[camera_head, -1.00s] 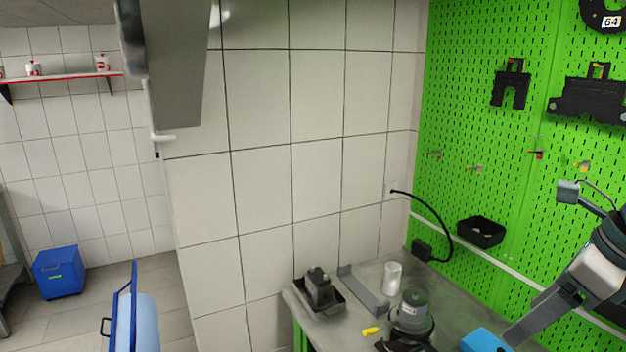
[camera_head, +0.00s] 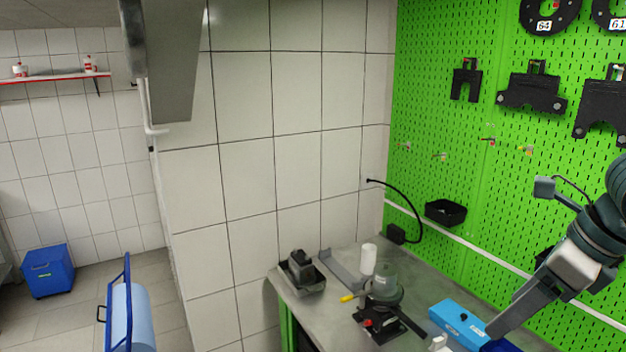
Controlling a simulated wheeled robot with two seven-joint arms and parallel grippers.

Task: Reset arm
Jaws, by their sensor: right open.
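My right arm comes in from the right edge, in front of the green pegboard. My right gripper (camera_head: 522,304) is at the lower right, above the right end of the workbench (camera_head: 345,307). It is open, and one long grey finger reaches down to the left, overlapping a blue box (camera_head: 460,322) in the picture. I see nothing between its fingers. Whether the finger touches the box I cannot tell. My left gripper is out of view.
A pump unit (camera_head: 383,292) on a black base, a white cylinder (camera_head: 368,259) and a black tray with a dark part (camera_head: 301,273) stand on the bench. The green pegboard (camera_head: 440,115) carries black fixtures and a black bin (camera_head: 445,212). A blue bin (camera_head: 48,271) stands on the floor.

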